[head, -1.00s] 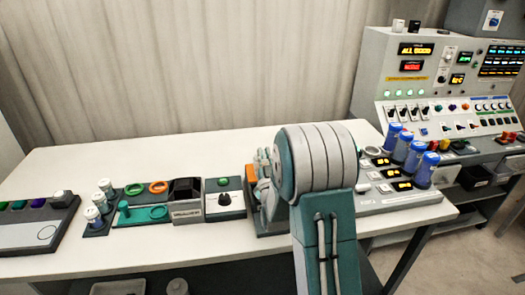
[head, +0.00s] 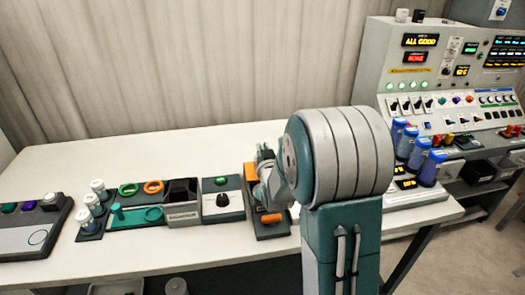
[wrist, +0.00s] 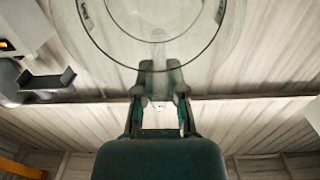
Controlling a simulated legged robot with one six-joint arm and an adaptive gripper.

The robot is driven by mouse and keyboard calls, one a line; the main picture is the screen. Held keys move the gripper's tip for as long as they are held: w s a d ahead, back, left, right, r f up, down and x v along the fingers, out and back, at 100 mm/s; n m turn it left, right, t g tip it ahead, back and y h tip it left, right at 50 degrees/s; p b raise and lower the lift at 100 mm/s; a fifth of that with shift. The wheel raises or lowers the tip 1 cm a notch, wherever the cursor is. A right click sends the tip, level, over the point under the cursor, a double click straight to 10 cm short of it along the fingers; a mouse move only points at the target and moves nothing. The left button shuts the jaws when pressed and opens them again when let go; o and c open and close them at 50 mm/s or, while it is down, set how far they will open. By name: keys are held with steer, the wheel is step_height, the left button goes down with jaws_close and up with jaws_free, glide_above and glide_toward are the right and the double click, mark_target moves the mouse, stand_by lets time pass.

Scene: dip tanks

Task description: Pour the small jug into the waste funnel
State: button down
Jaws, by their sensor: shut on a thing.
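In the wrist view, my gripper (wrist: 162,74) is shut on a clear, round glass vessel, the small jug (wrist: 150,60); its circular rims fill the top of that view. No liquid can be made out in it. In the head view, my thick grey and teal arm covers the jug and the fingertips; only grey wrist parts show left of the arm, above the bench. A grey box with a dark, square, hollow top (head: 182,191) stands on the bench, left of the wrist. Its label is too small to read, and I cannot tell whether it is the waste funnel.
Left of the box are a green tray with green and orange rings (head: 137,214) and white-capped jars (head: 98,190). A knob box (head: 222,199) stands right of it. Several blue-capped cylinders (head: 431,168) stand right of my arm. The back of the white bench (head: 110,150) is clear.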

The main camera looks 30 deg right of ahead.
steer(key=shift+w+d+g, duration=0.2)
steer(key=shift+w+g, duration=0.25)
steer(key=shift+g, duration=0.15)
steer(key=shift+w+a+f+g+y, duration=0.15)
steer(key=shift+w+g+y, duration=0.35)
steer(key=shift+w+g, duration=0.5)
steer(key=g, duration=0.2)
steer(key=shift+w+d+f+g+y, duration=0.15)
steer(key=shift+w+d+g+y, duration=0.15)
steer(key=shift+w+d, duration=0.1)
steer(key=shift+w+f+g, duration=0.15)
steer(key=shift+w+g, duration=0.3)
steer(key=shift+g, duration=0.45)
steer(key=g, duration=0.1)
steer(key=f+g+y, duration=0.1)
steer(key=g, duration=0.1)
steer(key=f+g, duration=0.1)
steer(key=shift+w+d+g+y, duration=0.15)
steer(key=shift+w+g+y, duration=0.15)
steer(key=shift+w+y, duration=0.1)
steer(key=shift+s+f+g+y, duration=0.15)
steer(key=shift+g+y, duration=0.1)
steer(key=shift+g, duration=0.6)
steer(key=shift+s+f+g+y, duration=0.1)
steer(key=shift+s+g+y, duration=0.15)
steer(key=shift+g, duration=0.65)
steer(key=shift+s+f+g+y, duration=0.1)
steer(key=shift+g+y, duration=0.2)
steer(key=shift+g, duration=0.55)
